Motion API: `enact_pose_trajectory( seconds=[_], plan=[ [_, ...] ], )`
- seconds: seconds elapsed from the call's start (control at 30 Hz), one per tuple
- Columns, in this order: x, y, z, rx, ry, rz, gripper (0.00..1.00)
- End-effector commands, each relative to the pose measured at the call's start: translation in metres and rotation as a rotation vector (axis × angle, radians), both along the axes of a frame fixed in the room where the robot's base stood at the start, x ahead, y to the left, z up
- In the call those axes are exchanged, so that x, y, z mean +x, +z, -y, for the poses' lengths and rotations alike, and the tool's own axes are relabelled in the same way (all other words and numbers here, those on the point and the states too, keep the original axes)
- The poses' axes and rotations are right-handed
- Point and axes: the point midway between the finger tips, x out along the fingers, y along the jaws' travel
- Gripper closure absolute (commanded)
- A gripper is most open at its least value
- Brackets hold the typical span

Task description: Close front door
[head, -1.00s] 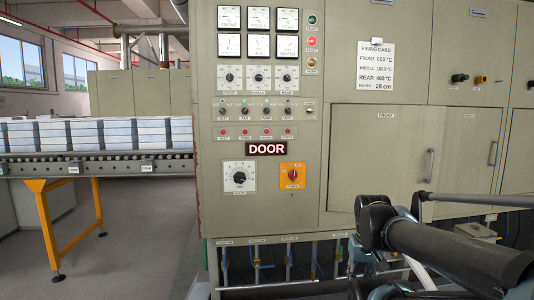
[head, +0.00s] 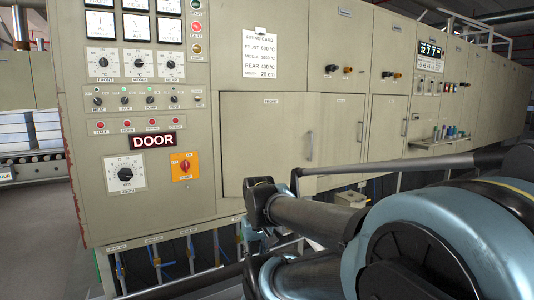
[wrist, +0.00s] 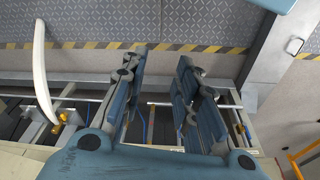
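The front door (head: 290,122) is a beige panel under a small FRONT label on the furnace side in the head view. It has a vertical handle (head: 309,147) near its right side. A slanting line crosses its lower part; I cannot tell from it how far the door stands open. A DOOR sign (head: 153,141) shows bright letters on the control panel to the left. My gripper (wrist: 166,85) shows in the wrist view, its blue fingers apart with nothing between them. It is above pipes and a metal frame. My arm hides the area below and right of the door in the head view.
The control panel (head: 140,85) has dials, knobs and an orange switch. More furnace panels (head: 388,125) run to the right. In the wrist view, a yellow-black stripe (wrist: 210,48) borders the patterned floor, and a pale curved bar (wrist: 41,80) stands left of my gripper.

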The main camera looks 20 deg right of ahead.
Motion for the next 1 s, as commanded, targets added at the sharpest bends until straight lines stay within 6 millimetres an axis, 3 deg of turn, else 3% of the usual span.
enact_pose_trajectory(
  seconds=[0.37,0.47,0.53,0.77,1.0],
  plan=[
    [0.0,0.0,0.0,0.0,0.0,0.0,0.72],
    [-0.006,0.006,0.0,0.002,-0.002,0.012,0.94],
    [-0.001,0.013,0.001,0.009,-0.005,0.022,1.0],
    [0.06,0.067,0.014,0.055,-0.028,0.1,1.0],
    [0.14,0.135,0.058,0.087,-0.064,0.224,1.0]
  ],
)
